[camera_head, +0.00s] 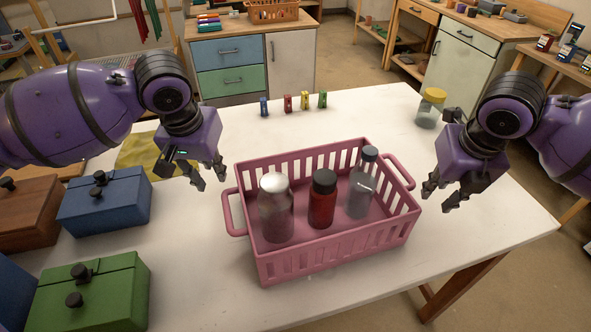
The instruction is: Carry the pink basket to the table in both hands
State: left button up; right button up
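The pink basket (335,258) sits on the white table (190,262) in the middle of the head view. It has slatted walls and a loop handle at each end. Inside stand a clear bottle with a pale lid (276,212), a dark red jar with a black lid (322,202) and a clear bottle with a dark cap (361,186). My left gripper (212,183) is open and empty, above and left of the left handle (232,213). My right gripper (438,196) is open and empty, right of the right handle (400,172). Neither touches the basket.
Blue (105,203), green (92,295) and brown (28,215) boxes stand at the left. A yellow cloth (143,156) lies behind them. Several small coloured items (304,101) stand at the back. A yellow-lidded jar (431,108) stands at back right. The table's right front is clear.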

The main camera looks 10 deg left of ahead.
pick_arm(q)
jog(key=shift+r, duration=0.15)
jog(key=v, duration=1.1)
jog(key=shift+s+r, duration=0.15)
jog(key=shift+r, duration=0.15)
pick_arm(e)
jog(key=v, duration=1.2)
jog(key=shift+s, duration=0.15)
